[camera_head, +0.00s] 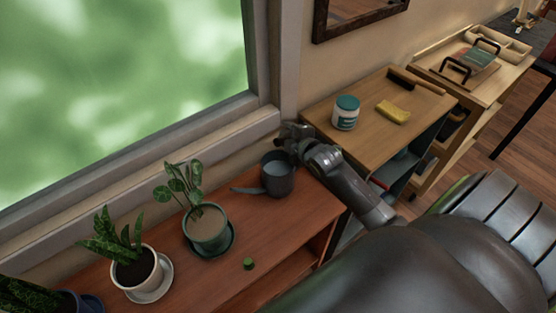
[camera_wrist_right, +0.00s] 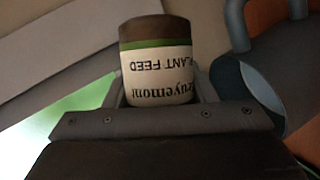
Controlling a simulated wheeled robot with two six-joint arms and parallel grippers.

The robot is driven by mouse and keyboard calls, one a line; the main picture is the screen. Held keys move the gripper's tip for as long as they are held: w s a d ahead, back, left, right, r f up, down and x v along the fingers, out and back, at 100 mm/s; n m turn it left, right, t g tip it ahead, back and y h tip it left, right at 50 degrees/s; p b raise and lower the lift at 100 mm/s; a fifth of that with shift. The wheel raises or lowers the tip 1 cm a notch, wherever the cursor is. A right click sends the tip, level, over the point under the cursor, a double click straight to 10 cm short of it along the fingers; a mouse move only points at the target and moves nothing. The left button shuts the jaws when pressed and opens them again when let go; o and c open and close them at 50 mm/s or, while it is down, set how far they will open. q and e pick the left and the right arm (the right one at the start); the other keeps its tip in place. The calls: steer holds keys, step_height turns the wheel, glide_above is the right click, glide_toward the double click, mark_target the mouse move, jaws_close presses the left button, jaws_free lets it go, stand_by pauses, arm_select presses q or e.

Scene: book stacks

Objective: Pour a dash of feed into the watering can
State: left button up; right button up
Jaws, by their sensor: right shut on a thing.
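The dark grey watering can (camera_head: 279,184) stands on the reddish wooden shelf, its spout pointing left. My right gripper (camera_head: 290,134) is just behind and above the can's rim. In the right wrist view, the gripper (camera_wrist_right: 160,95) is shut on the plant feed bottle (camera_wrist_right: 158,60), which has a cream label, green stripe and brown end. The label reads upside down in that view. The can (camera_wrist_right: 262,88) shows close beside the bottle there. The bottle's other end is hidden behind the gripper, and I cannot make the bottle out in the head view. My left gripper is not in view.
A small green cap (camera_head: 248,263) lies on the shelf (camera_head: 285,225). Potted plants (camera_head: 208,225) (camera_head: 135,270) stand on saucers to the left. A wooden cart (camera_head: 425,100) at right holds a white-and-teal tub (camera_head: 346,113), a yellow sponge (camera_head: 393,112) and a brush. The window sill runs behind.

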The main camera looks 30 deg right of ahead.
steer(key=shift+b, duration=0.35)
stand_by(0.4)
steer(key=shift+d+f+n+t+h+b, duration=0.35)
steer(key=shift+n+h, duration=0.15)
steer(key=shift+n, duration=0.2)
stand_by(2.0)
steer(key=shift+r+n, duration=0.25)
steer(key=shift+n, duration=0.05)
stand_by(1.1)
steer(key=shift+f, duration=0.1)
